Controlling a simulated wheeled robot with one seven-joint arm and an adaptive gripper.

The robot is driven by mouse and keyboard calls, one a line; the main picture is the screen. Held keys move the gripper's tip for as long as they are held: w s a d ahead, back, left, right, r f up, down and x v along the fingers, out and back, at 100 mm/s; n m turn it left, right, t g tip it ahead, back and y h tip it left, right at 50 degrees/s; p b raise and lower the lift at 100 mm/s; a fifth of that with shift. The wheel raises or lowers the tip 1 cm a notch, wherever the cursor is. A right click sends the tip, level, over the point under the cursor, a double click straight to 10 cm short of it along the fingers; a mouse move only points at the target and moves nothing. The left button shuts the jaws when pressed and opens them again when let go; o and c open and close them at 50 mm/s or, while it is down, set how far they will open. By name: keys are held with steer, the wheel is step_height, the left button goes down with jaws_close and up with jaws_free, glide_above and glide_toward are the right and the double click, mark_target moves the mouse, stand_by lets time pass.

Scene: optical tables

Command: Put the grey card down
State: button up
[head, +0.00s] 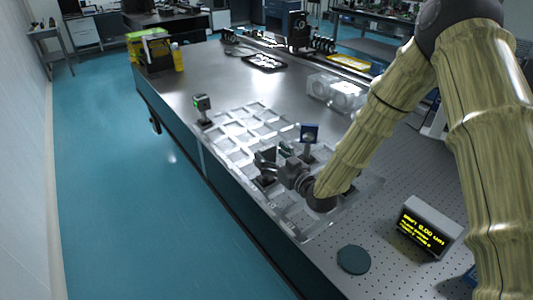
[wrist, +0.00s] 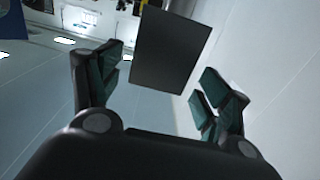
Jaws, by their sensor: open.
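The grey card (wrist: 172,48) is a dark, flat rectangle in the wrist view. It shows between and beyond the tips of my gripper (wrist: 160,68), slightly tilted in the picture. The two green-padded fingers stand apart on either side, and I see no finger touching the card. In the head view my gripper (head: 272,166) is low over the gridded tray (head: 232,158), pointing left. There I cannot clearly tell the card from the dark fingers. The card's lower edge and any support under it are not clearly visible.
A display box (head: 430,228) and a dark round disc (head: 353,259) are at the front right. Clear boxes (head: 335,92) stand behind. The table's middle (head: 215,75) is bare.

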steer(key=b+v, duration=0.1)
steer(key=v, duration=0.7)
steer(key=shift+s+d, duration=0.25)
steer(key=shift+s, duration=0.05)
